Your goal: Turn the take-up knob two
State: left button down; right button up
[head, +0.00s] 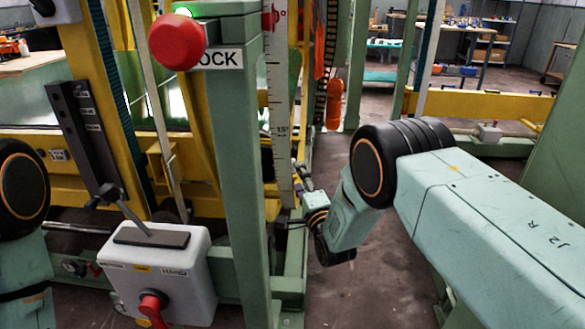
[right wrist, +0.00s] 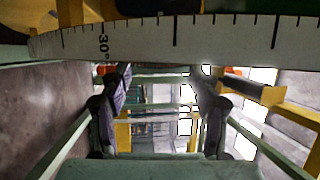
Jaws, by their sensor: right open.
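I cannot make out with certainty which part is the take-up knob. My right gripper (head: 299,176) is beside the white degree scale (head: 279,125), low behind the green post, small and partly hidden in the head view. In the right wrist view its two dark fingers (right wrist: 162,85) stand wide apart with nothing between them. The scale (right wrist: 150,40), with a 30° mark, crosses the top of that view. A dark cylinder (right wrist: 250,88) on a yellow bracket lies just right of the right finger. My left gripper is out of view; only part of my left arm shows.
A large red knob (head: 177,40) is on the green post (head: 235,170) beside a sign reading "OCK". A grey control box (head: 158,270) with a lever and a red rotary knob (head: 152,306) stands front left. Yellow beams (head: 480,104) cross behind. Floor is open right of the post.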

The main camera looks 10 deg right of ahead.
aim_at(294, 170)
jog(key=w, duration=0.1)
jog(key=w+b, duration=0.1)
jog(key=w, duration=0.1)
jog(key=w+b, duration=0.1)
jog(key=w, duration=0.1)
jog(key=shift+a+r, duration=0.15)
jog(key=shift+a, duration=0.1)
jog(key=shift+w+a+r, duration=0.1)
jog(key=shift+w+r, duration=0.1)
jog(key=shift+w, duration=0.4)
jog(key=c, duration=1.2)
